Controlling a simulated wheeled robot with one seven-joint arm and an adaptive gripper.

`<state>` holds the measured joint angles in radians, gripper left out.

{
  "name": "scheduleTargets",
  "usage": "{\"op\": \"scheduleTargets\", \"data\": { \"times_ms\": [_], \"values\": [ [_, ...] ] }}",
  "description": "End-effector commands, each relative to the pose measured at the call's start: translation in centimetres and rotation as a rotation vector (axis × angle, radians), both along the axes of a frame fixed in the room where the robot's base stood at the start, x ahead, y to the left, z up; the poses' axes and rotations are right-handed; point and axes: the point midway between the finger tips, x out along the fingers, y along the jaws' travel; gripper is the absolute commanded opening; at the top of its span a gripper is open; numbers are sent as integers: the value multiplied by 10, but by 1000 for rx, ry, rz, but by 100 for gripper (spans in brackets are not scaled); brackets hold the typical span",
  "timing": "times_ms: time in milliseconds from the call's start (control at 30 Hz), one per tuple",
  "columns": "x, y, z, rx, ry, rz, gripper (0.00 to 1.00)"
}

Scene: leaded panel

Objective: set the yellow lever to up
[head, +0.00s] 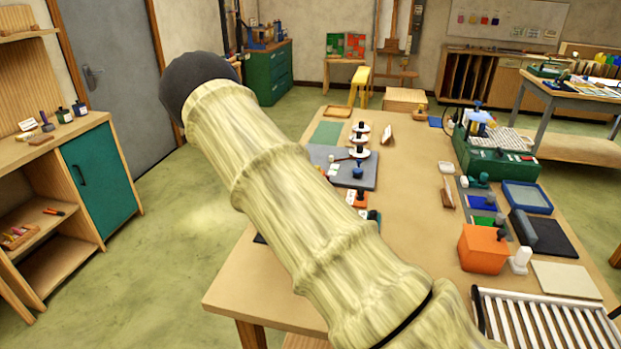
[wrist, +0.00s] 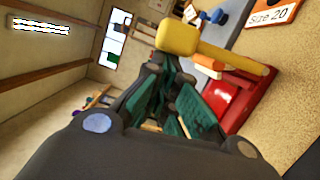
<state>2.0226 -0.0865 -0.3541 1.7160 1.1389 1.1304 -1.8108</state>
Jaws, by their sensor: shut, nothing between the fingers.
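The yellow lever (wrist: 178,38) shows in the wrist view as a thick rounded knob on a thinner rod. The rod runs right and slightly down in the picture to a red mount (wrist: 243,98). My gripper (wrist: 158,68), with dark and green fingers, is shut and empty. Its tips appear just below the knob in the picture; whether they touch it I cannot tell. The tilted view makes the lever's setting hard to judge. In the head view my own arm covers part of the table, and I cannot make out the lever or gripper there.
A "Size 20" card (wrist: 272,14) and a blue knob (wrist: 214,16) are near the lever. On the table (head: 405,240) are a grey board (head: 378,168) with several fittings, a green machine (head: 492,160) and an orange block (head: 482,249). Floor left of the table is clear.

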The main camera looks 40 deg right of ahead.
Motion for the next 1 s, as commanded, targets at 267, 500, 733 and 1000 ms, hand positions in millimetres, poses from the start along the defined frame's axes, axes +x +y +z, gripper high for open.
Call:
{"op": "scheduleTargets", "data": {
  "times_ms": [267, 500, 733, 1000],
  "values": [
    [-3, 0, 4, -2, 1, 6, 0],
    [-4, -2, 4, -3, 2, 4, 0],
    [-4, -2, 4, -3, 2, 4, 0],
    [-10, 11, 5, -2, 3, 2, 0]
  ]
}}
